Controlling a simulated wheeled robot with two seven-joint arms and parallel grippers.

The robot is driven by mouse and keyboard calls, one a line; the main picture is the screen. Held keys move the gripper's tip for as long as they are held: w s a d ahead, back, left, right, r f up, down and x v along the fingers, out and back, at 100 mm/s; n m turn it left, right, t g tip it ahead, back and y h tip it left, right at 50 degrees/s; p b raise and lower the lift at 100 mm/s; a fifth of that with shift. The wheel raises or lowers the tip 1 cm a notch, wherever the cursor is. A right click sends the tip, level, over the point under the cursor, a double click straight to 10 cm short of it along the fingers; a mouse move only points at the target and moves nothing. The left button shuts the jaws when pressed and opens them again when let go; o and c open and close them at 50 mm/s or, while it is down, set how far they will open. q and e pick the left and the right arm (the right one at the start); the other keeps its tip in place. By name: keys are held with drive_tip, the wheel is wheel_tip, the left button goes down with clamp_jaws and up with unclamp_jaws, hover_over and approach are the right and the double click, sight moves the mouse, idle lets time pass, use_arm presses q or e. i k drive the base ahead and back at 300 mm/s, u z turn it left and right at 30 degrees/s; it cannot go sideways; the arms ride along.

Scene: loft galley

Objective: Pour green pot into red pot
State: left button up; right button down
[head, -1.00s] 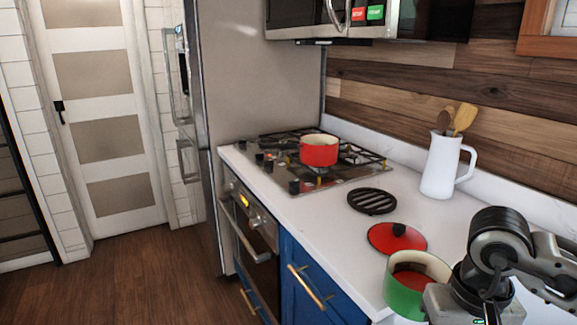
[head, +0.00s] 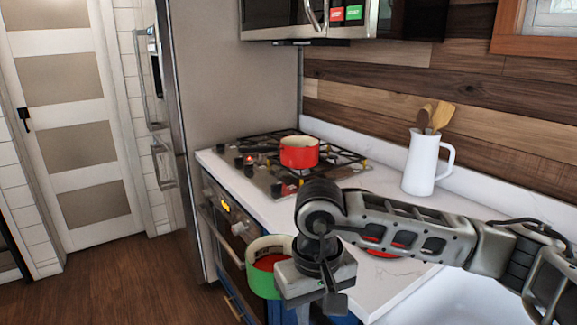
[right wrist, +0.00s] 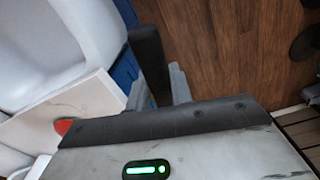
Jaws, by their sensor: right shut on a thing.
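The green pot (head: 264,284) has a cream inside with red contents and is held about upright. In the head view it hangs in front of the counter's front edge, at the oven and blue cabinets. My right gripper (head: 328,284) is shut on its dark handle, which also shows between the fingers in the right wrist view (right wrist: 150,60). The pot's body is out of the right wrist view. The red pot (head: 299,152), cream inside, stands on the stove (head: 258,158) at the back. Its contents cannot be seen. My left gripper is not in view.
A red lid (head: 380,254) lies on the white counter, partly behind my right arm. A white jug (head: 423,165) with wooden utensils stands by the wall. A microwave (head: 290,16) hangs above the stove. Wooden floor (head: 110,285) is clear at the left.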

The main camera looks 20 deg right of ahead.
sight(297, 151)
drive_tip(key=i, duration=0.9)
